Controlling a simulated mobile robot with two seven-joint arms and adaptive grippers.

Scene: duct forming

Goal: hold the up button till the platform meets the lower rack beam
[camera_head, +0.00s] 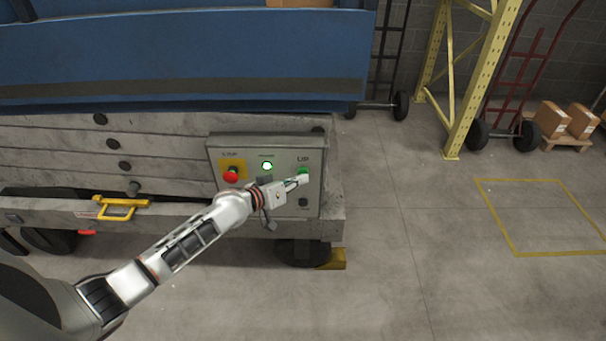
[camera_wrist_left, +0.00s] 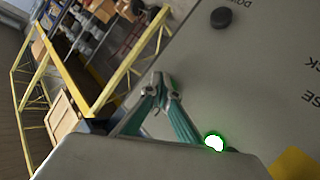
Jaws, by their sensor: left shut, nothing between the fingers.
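The grey control box (camera_head: 228,152) is on the end of the lift's grey base. Its green up button (camera_head: 304,170) is at the upper right, partly covered by my left gripper (camera_head: 301,179). That gripper is shut with nothing in it, its tips at the button; I cannot tell if they press it. In the left wrist view the gripper (camera_wrist_left: 157,82) points at the panel and the up button is hidden. The blue platform (camera_head: 180,55) is above the grey lift arms, which look folded. The lower rack beam cannot be made out. My right gripper is out of view.
The panel has a red stop button (camera_head: 231,175), a lit green lamp (camera_head: 267,166) and a black down button (camera_wrist_left: 221,17). A yellow rack upright (camera_head: 485,85), hand trucks and boxes (camera_head: 552,118) stand at right. The floor (camera_head: 420,240) right of the lift is clear.

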